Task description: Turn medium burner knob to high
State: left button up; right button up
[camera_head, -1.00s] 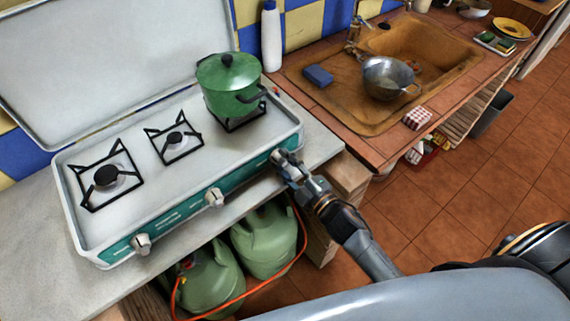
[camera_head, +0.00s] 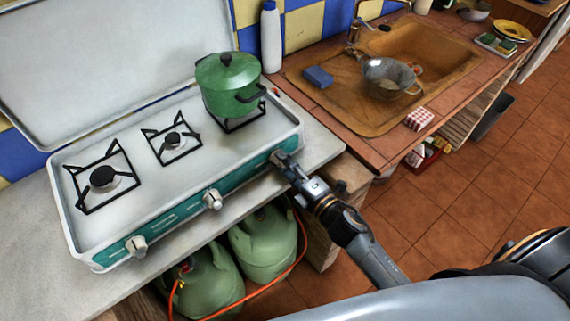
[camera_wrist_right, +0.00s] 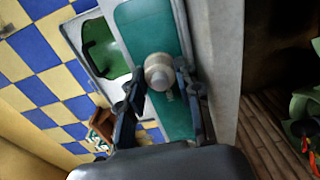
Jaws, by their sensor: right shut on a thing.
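The white camping stove (camera_head: 125,200) has a teal front panel with three pale knobs. The left knob (camera_head: 135,246) and the middle knob (camera_head: 213,199) are free. My right gripper (camera_head: 279,158) is at the right knob, which it mostly hides in the head view. In the right wrist view the round pale knob (camera_wrist_right: 158,71) sits between the two fingers of my right gripper (camera_wrist_right: 160,82), and they are shut on it. The knob's setting cannot be read. My left gripper is not in view.
A green lidded pot (camera_head: 229,84) stands on the right burner, just behind the gripped knob. The other two burners (camera_head: 102,178) are bare. Green gas bottles (camera_head: 264,245) with an orange hose stand below. A sink (camera_head: 420,55) with a metal pan (camera_head: 388,78) is to the right.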

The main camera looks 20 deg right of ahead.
dwell(0.3)
jog(key=o, duration=1.2)
jog(key=shift+c, duration=0.2)
jog(key=shift+f, duration=0.1)
